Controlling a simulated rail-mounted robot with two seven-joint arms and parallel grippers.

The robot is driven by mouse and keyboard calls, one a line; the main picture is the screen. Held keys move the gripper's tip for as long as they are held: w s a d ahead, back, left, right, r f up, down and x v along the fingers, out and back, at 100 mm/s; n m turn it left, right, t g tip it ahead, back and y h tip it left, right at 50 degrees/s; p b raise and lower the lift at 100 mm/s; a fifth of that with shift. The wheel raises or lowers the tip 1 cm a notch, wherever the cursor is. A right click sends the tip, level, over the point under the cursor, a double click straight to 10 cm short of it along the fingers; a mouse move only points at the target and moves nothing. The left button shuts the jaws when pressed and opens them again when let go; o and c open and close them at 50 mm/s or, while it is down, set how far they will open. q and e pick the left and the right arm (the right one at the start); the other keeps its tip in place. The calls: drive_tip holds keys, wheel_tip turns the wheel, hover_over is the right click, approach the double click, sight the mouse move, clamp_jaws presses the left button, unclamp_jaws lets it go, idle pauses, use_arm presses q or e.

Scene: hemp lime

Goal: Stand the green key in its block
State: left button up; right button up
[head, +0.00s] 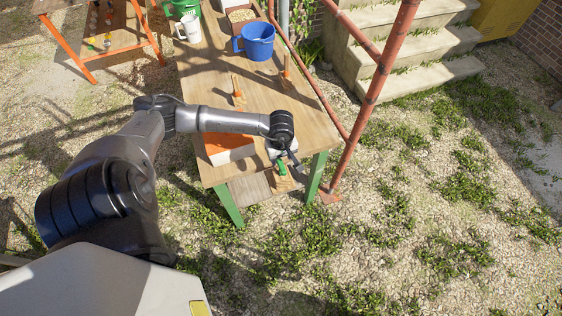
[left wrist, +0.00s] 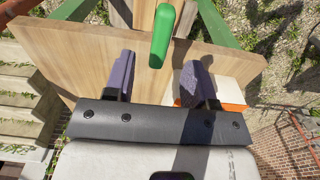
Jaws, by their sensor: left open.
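The green key (head: 281,168) is at the front edge of the wooden table, beside my left gripper (head: 287,162). A small tan wooden piece (head: 285,183), which looks like its block, shows just below it. In the left wrist view the key (left wrist: 162,36) is a long green piece lying ahead of the gap between the two purple-grey fingers of my left gripper (left wrist: 158,78). The fingers are apart and I see no contact with the key. Whether the key's lower end sits in the block is hidden. My right gripper is not in view.
The table (head: 200,80) carries an orange-and-white tray (head: 230,155), wooden blocks with orange pegs (head: 238,95), a blue bucket (head: 257,42) and a white mug (head: 188,28). A rusty red pole (head: 372,95) stands close at the table's right side.

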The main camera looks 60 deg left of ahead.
use_arm(q)
wheel_tip(320, 180, up, 9)
idle(0.4)
